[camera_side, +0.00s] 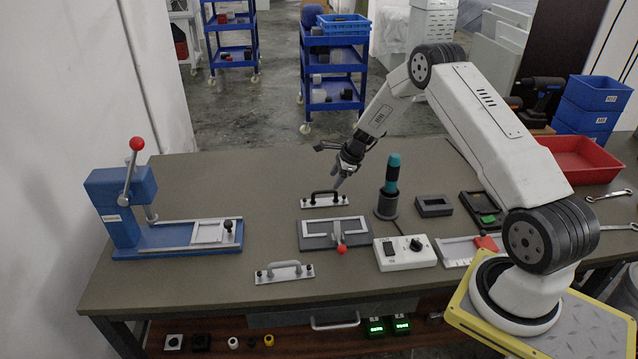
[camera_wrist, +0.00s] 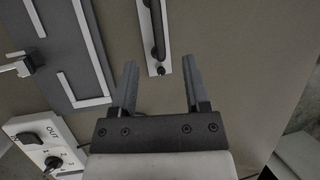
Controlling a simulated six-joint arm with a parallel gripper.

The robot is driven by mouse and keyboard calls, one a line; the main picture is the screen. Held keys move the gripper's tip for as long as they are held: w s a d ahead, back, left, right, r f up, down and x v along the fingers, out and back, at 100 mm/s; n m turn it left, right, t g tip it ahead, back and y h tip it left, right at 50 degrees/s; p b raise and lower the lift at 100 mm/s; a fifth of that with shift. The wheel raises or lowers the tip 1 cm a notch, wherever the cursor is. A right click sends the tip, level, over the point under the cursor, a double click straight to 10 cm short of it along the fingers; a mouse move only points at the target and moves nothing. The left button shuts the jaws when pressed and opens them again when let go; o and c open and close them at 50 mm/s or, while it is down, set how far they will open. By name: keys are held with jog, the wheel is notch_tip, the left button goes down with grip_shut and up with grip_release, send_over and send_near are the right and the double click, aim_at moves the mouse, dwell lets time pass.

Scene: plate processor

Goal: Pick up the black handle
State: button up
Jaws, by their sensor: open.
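The black handle (camera_side: 326,193) is a low bar on a light plate with dark knobs, lying on the table behind a grey fixture. My gripper (camera_side: 338,184) is low over the table beside the right end of the handle. In the wrist view my gripper (camera_wrist: 160,64) is open and empty. The black handle (camera_wrist: 157,25) lies ahead of the fingertips, roughly in line with the gap between them. Its far end is cut off by the top edge of that view. I cannot tell the exact height of the fingertips above it.
The grey fixture (camera_side: 318,240) with a red knob lies in front of the handle. A grey handle (camera_side: 285,266) is nearer the table front. A teal-topped tool (camera_side: 391,175) stands upright to the right, behind a white switch box (camera_side: 404,254). A blue press (camera_side: 125,210) stands left.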

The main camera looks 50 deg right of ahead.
aim_at(326, 192)
jog(key=shift+x, duration=1.1)
jog(key=shift+f, duration=0.1)
jog(key=shift+x, duration=2.5)
jog(key=shift+a, duration=0.1)
grip_shut()
